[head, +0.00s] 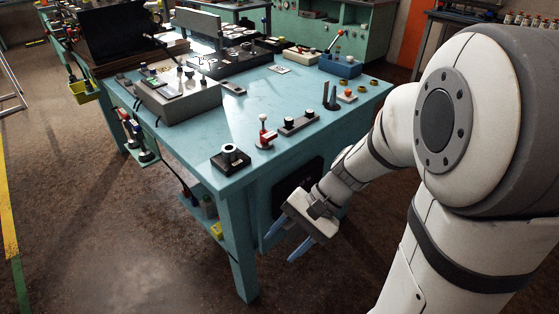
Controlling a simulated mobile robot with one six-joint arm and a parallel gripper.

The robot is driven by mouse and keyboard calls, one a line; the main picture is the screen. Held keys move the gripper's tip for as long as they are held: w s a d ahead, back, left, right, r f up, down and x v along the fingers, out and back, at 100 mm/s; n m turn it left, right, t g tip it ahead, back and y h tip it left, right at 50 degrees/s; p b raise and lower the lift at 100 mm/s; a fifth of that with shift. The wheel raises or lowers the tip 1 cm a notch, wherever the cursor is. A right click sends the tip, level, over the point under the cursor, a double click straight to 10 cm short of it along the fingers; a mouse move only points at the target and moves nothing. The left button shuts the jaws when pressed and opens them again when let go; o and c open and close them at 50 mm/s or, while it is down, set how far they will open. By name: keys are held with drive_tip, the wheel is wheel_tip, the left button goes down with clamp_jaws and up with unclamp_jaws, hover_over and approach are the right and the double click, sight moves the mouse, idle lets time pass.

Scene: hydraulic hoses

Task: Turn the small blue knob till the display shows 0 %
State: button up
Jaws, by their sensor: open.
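My gripper (283,243) is at the lower middle of the head view, in front of the bench's near side and below its top. It is open and empty, its two pale blue fingertips apart and pointing down and to the left. A grey control box (192,99) stands at the left of the bench top, with several small knobs and a small greenish patch on its top face. My gripper is well away from it, nearer and to the right. Which knob is the small blue one cannot be told at this size. No display figure can be read.
The turquoise bench (247,121) holds a black block with a grey cylinder (230,155), a red-based lever (265,135), a dark bar with knobs (299,123) and a blue box (340,66) at the back right. The bench middle is fairly clear. Open floor (120,220) lies left.

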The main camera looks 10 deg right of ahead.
drive_tip(key=w+d+f+m+t+y+b, duration=0.2)
drive_tip(key=w+f+m+t+y+b, duration=0.45)
drive_tip(key=w+f+m, duration=0.55)
drive_tip(key=w+d+f+m+t+h+b, duration=0.35)
drive_tip(key=w+d+f+m+t, duration=0.55)
drive_tip(key=f, duration=0.4)
drive_tip(key=shift+m+t+h, duration=0.3)
drive_tip(key=shift+m+t, duration=0.1)
drive_tip(key=shift+t, duration=0.25)
drive_tip(key=x, duration=0.6)
drive_tip(key=shift+r+p, duration=0.25)
drive_tip(key=shift+p, duration=0.1)
drive_tip(key=c, duration=0.9)
drive_tip(key=shift+d, duration=0.2)
drive_tip(key=shift+c, duration=0.4)
drive_tip(key=shift+a, duration=0.1)
